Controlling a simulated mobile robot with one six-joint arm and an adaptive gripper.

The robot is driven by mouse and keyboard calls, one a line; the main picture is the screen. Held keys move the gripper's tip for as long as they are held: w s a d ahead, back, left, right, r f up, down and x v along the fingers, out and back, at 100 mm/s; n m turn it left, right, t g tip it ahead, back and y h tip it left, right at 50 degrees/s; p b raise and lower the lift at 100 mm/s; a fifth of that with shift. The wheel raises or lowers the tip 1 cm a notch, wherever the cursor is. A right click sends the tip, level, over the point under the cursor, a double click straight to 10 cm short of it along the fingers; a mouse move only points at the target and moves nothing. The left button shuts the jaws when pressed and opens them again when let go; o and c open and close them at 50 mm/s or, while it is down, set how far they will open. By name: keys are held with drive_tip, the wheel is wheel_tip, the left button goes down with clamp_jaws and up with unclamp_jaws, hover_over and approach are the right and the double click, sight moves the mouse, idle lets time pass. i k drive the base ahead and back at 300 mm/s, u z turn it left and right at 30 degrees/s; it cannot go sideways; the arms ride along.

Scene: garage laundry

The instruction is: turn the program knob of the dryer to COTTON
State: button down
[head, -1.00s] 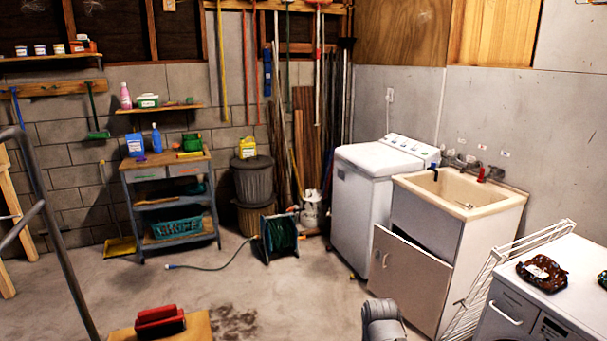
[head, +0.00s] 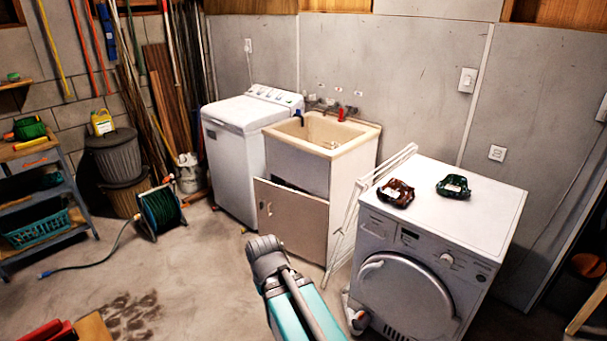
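The white front-loading machine (head: 480,290), which I take to be the dryer, stands at the right in the head view. Its front has a large round door (head: 400,297). A small round pale knob (head: 447,259) sits on the panel above the door, right of a dark display (head: 408,237). The program lettering and the knob's pointing direction are too small to read. My arm's grey joint and teal link rise from the bottom middle, left of the machine. My gripper is not recognisable in the view. Nothing is seen touching the knob.
A brown packet (head: 395,193) and a green one (head: 453,187) lie on the machine. A white drying rack (head: 345,235) leans between it and the sink cabinet (head: 292,215), whose door is open. A grey-and-red object (head: 357,320) sits near the machine's lower left.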

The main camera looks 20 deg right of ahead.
sight(446, 261)
drive_tip(key=z, duration=1.7)
